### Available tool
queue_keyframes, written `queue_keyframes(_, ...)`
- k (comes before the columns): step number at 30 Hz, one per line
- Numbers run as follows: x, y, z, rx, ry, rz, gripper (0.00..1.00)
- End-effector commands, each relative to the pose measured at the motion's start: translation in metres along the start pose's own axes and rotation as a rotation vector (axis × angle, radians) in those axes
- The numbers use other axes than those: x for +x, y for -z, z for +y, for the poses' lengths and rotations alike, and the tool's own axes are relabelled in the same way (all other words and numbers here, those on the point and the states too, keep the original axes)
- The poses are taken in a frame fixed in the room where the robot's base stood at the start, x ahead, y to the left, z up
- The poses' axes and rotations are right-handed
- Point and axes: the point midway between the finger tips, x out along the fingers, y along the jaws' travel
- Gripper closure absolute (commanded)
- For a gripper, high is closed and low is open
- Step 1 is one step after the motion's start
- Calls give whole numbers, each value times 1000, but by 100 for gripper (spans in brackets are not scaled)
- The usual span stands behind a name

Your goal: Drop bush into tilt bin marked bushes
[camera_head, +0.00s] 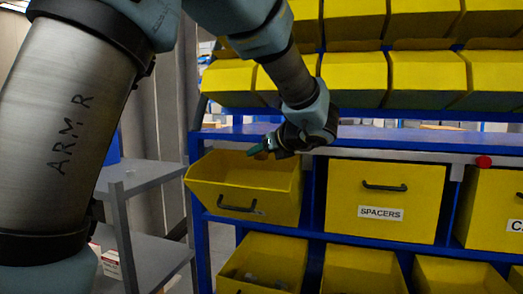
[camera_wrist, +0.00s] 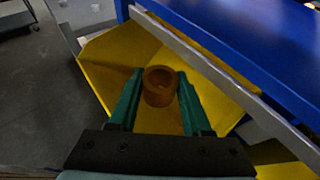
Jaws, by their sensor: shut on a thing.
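My gripper (camera_head: 262,150) is shut on the bush (camera_wrist: 159,90), a short orange-brown ring with a round hole. In the wrist view, the bush sits between the tips of the two green fingers. In the head view, it is small and dark at the finger ends. A yellow bin (camera_head: 215,199) is tilted outward, open at the top, at the left end of the shelf row. My gripper holds the bush over its opening. The bin also shows below the bush in the wrist view (camera_wrist: 110,60). I cannot read a label on it.
A shut yellow bin marked SPACERS (camera_head: 385,190) stands to the right, with another bin (camera_head: 490,205) beyond it. A blue shelf edge (camera_head: 400,140) runs just behind my gripper. Several yellow bins hang above and below. A grey cart (camera_head: 145,178) stands at the left.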

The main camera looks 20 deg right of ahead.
Motion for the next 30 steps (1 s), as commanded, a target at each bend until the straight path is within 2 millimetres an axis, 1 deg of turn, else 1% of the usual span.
queue_keyframes(2, 2, 4, 0, 0, 0, 0, 100)
queue_keyframes(10, 2, 4, 0, 0, 0, 0, 100)
queue_keyframes(11, 2, 4, 0, 0, 0, 0, 50)
queue_keyframes(12, 2, 4, 0, 0, 0, 0, 46)
queue_keyframes(20, 2, 4, 0, 0, 0, 0, 17)
queue_keyframes(27, 2, 5, 0, 1, 0, 0, 17)
queue_keyframes(30, -3, 5, -1, 1, 2, 0, 17)
